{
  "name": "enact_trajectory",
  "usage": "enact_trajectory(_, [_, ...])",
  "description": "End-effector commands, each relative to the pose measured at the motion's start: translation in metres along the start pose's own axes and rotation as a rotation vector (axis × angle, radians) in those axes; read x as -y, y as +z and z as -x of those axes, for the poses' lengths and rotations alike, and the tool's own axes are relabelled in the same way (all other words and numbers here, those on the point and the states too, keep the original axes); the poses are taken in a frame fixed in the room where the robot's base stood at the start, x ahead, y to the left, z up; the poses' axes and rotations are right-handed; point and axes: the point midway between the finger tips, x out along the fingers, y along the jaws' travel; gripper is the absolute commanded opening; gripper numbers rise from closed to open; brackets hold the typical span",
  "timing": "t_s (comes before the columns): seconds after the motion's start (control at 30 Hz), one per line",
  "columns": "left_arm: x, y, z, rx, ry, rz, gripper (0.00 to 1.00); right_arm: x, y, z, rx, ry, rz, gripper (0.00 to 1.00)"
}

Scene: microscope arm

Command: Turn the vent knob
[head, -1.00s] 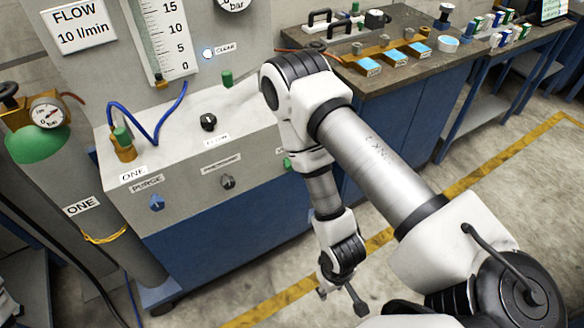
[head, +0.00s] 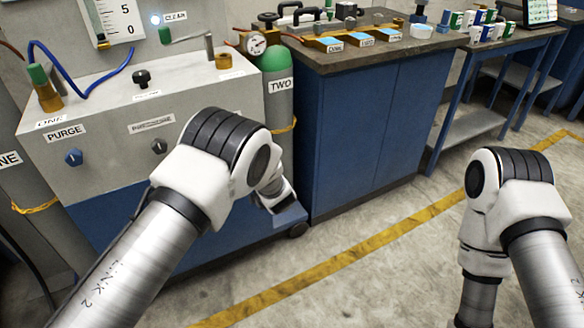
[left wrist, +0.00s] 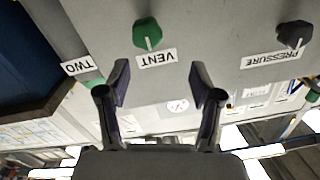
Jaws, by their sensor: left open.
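The green vent knob (left wrist: 147,33) shows in the left wrist view, on the grey panel with its VENT label (left wrist: 157,58) upside down. My left gripper (left wrist: 159,82) is open and empty. The knob appears ahead of the fingertips, between their lines and a little nearer the left one, with a visible gap. In the head view my left arm crosses the panel and hides the vent knob and the left gripper. My right arm stands at the right, with its gripper out of frame.
A dark pressure knob (left wrist: 294,35) sits beside the vent knob. A blue purge knob (head: 73,157) is further left on the panel. The cylinder marked TWO (head: 279,95) stands right of the panel, then a blue cabinet (head: 345,140). The floor in front is clear.

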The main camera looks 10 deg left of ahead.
Motion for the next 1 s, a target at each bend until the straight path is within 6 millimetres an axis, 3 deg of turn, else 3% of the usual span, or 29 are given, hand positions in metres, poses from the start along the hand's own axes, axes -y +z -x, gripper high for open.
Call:
enact_trajectory(0.03, [-0.013,0.017,0.004,-0.014,0.011,0.003,0.65,0.0,-0.001,-0.025,-0.001,0.0,0.001,0.4])
enact_trajectory(0.13, [-0.021,0.019,0.008,-0.027,0.022,0.003,0.65,0.0,-0.001,-0.036,-0.002,0.0,0.002,0.4])
enact_trajectory(0.33, [-0.02,0.016,-0.007,-0.029,0.021,0.008,0.65,0.0,-0.001,-0.037,-0.002,0.0,0.001,0.4])
enact_trajectory(0.6, [-0.021,0.015,-0.058,-0.028,0.021,0.007,0.65,0.0,-0.001,-0.048,-0.002,0.0,0.001,0.4])
enact_trajectory(0.7, [-0.021,0.015,-0.068,-0.028,0.021,0.005,0.65,0.0,-0.001,-0.05,-0.002,0.0,0.001,0.4])
enact_trajectory(0.97, [-0.021,0.013,-0.071,-0.028,0.023,0.002,0.65,0.0,-0.001,-0.049,-0.001,0.0,0.001,0.4])
enact_trajectory(1.0, [-0.021,0.013,-0.071,-0.028,0.023,0.003,0.51,0.0,-0.001,-0.049,-0.001,0.0,0.001,0.4])
